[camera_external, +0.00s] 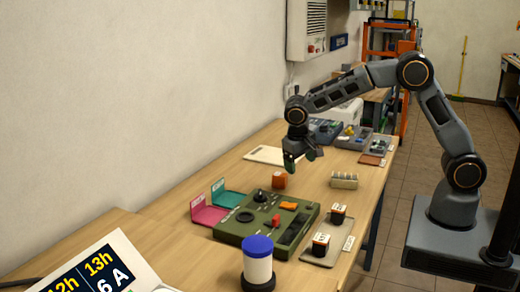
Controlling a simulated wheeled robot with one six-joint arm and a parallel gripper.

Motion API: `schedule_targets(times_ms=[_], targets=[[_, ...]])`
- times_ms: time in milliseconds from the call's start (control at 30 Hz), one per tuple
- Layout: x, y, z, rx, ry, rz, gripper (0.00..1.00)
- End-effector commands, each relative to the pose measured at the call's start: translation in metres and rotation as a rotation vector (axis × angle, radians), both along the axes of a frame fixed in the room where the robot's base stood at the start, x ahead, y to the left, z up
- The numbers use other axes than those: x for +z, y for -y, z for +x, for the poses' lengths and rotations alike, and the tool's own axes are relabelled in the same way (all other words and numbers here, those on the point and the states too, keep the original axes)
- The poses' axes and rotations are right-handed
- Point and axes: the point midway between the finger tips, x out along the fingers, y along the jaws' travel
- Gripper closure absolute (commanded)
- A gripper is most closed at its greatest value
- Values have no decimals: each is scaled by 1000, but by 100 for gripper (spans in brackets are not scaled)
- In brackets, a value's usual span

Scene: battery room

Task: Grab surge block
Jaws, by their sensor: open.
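An orange block (279,181) stands on the wooden table behind the green panel, and it may be the surge block; I cannot read any label on it. My gripper (300,163) is open, points down, and is above and slightly right of this block in the picture. No object shows between its fingers. Two dark blocks with orange-red parts, one nearer (320,246) and one farther (338,214), sit on a grey tray (313,255) at the right.
The green panel (232,233) with knobs and an orange piece fills the table's middle. Pink (210,214) and teal (229,198) holders stand to its left. A blue-lidded jar (257,265) is in front. A beige slotted block (344,181) is near the right edge; bins (352,139) stand behind.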

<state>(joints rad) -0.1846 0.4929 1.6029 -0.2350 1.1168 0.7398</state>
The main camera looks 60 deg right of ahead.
Motion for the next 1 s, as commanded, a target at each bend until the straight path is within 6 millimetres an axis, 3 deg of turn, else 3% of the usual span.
schedule_targets(times_ms=[33, 133, 300, 567, 1000], targets=[[-13, -5, 23, -114, 23, -37, 19], [-15, -6, 55, -356, 108, -96, 19], [19, -1, 83, -705, 277, -130, 19], [26, 5, 81, -969, 351, -156, 19], [-36, 30, 82, -1001, 357, -155, 19]])
